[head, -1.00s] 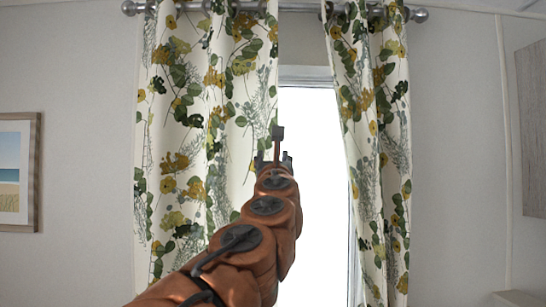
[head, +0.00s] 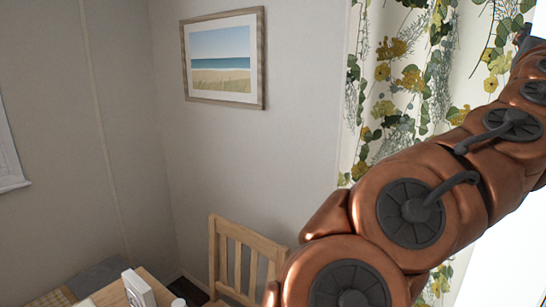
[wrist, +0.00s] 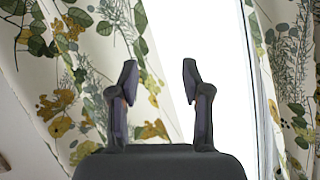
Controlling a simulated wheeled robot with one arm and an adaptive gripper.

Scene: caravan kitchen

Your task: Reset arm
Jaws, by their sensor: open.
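My gripper (wrist: 158,82) shows in the wrist view with its two dark fingers apart and nothing between them. Behind it are the bright window (wrist: 215,90) and the floral curtains (wrist: 60,60). In the head view my copper arm reaches from the bottom centre up to the right edge. Only a small dark part of the gripper end shows there at the top right corner, in front of the curtain (head: 400,90).
A wooden chair (head: 228,262) stands below a framed beach picture (head: 223,57) on the wall. A wooden table (head: 112,293) with a white box-like item (head: 138,289) is at the lower left. Open wall space lies left of the arm.

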